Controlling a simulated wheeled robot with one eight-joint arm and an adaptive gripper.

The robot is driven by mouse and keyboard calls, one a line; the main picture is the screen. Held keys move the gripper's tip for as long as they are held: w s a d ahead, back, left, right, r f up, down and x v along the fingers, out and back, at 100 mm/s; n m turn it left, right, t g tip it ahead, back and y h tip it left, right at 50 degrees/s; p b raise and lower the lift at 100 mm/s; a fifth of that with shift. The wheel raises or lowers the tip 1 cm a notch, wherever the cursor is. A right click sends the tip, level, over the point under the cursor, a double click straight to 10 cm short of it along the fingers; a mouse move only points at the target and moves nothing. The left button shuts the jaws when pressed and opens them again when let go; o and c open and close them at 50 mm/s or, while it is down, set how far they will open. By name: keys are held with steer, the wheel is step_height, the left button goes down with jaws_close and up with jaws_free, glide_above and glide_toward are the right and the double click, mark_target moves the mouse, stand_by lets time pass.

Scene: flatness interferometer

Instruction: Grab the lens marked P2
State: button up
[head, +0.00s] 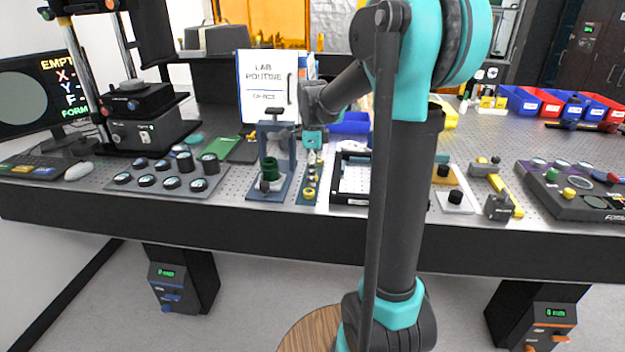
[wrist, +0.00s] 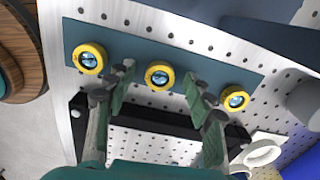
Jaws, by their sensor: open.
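Three small lenses in yellow rings stand in a row on a dark blue strip (wrist: 205,62) in the wrist view: the left lens (wrist: 89,58), the middle lens (wrist: 160,77) and the right lens (wrist: 235,98). No P2 mark is readable on any of them. My gripper (wrist: 160,76) is open and empty, with the middle lens between its fingertips in the picture. I cannot tell how high the fingers are above it. In the head view my gripper (head: 312,146) hangs over the far part of the strip (head: 307,201), and a yellow ring (head: 308,193) shows at its near end.
A blue stand (head: 281,187) with a green cylinder is just left of the strip in the head view. A black frame (head: 350,203) is close on its right. A grey tray of dark round pieces (head: 143,191) lies farther left. Perforated tabletop surrounds them.

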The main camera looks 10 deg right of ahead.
steer(key=c, duration=1.1)
